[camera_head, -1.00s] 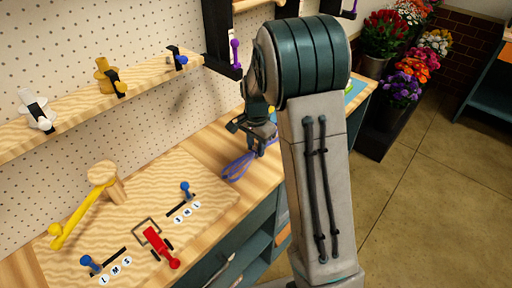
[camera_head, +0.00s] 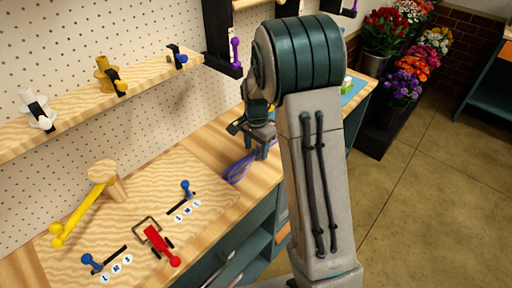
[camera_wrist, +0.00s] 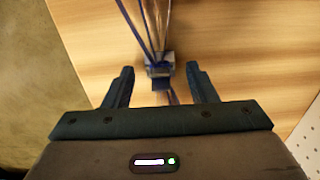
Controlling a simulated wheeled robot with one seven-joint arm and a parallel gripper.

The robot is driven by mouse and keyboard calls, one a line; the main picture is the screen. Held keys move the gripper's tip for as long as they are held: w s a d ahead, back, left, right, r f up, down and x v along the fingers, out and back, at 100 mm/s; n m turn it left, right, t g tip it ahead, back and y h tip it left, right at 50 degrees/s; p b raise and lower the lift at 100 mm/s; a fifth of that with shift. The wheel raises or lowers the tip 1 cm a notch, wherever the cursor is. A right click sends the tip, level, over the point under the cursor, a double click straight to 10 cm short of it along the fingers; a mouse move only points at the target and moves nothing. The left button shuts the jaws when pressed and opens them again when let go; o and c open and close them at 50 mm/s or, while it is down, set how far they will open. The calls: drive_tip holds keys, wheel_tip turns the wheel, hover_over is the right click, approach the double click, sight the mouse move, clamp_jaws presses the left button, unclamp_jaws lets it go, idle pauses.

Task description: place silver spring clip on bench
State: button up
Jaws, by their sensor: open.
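A small silvery piece with blue parts (camera_wrist: 159,66), which looks like the spring clip, lies on or just above the wooden bench (camera_head: 215,150) in the wrist view. Thin blue-purple loops run from it towards the top of that view; the loops (camera_head: 238,170) also show on the bench in the head view. My gripper (camera_wrist: 160,82) is open, with one finger on each side of the silvery piece and a visible gap to both. In the head view my gripper (camera_head: 256,140) is low over the bench, partly hidden by my arm, and the clip cannot be made out.
A wooden board with a red lever (camera_head: 158,243), blue knobs (camera_head: 186,188) and a yellow lever (camera_head: 82,212) lies to the left. A shelf (camera_head: 75,105) with clamped spools runs along the pegboard. Flower buckets (camera_head: 385,95) stand at the right, beyond the bench.

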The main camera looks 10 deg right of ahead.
sight(256, 147)
wheel_tip(256, 147, up, 11)
drive_tip(key=s+r+n+t, duration=0.3)
drive_tip(key=s+n, duration=0.8)
drive_tip(key=s, duration=1.3)
drive_tip(key=shift+s+a+b, duration=0.25)
drive_tip(key=shift+s+b, duration=0.15)
